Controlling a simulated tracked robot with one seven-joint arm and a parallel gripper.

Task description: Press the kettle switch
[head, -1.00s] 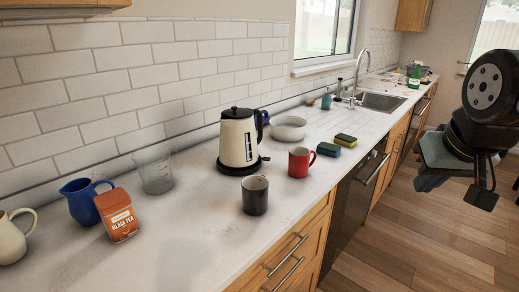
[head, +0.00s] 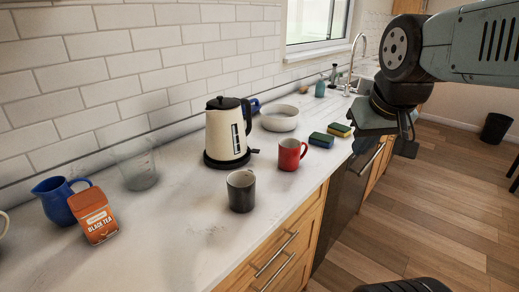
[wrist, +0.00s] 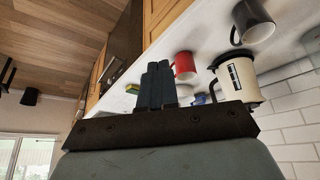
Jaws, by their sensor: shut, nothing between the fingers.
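The cream kettle (head: 225,137) with black lid, handle and base stands upright on the counter near the tiled wall. In the wrist view the kettle (wrist: 242,82) is right of the fingers. A small dark piece (head: 256,151) sticks out at the right of its base; I cannot tell for sure whether it is the switch. My gripper (head: 407,147) is out over the counter's front edge, well to the right of the kettle and apart from it. In the wrist view my gripper (wrist: 158,68) has its fingers together and empty.
A red mug (head: 291,154) and a dark mug (head: 241,191) stand in front of the kettle. Two sponges (head: 321,140) (head: 340,130) and a white bowl (head: 279,118) are to its right. A clear jug (head: 138,168), blue pitcher (head: 58,199) and tea box (head: 93,217) are left.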

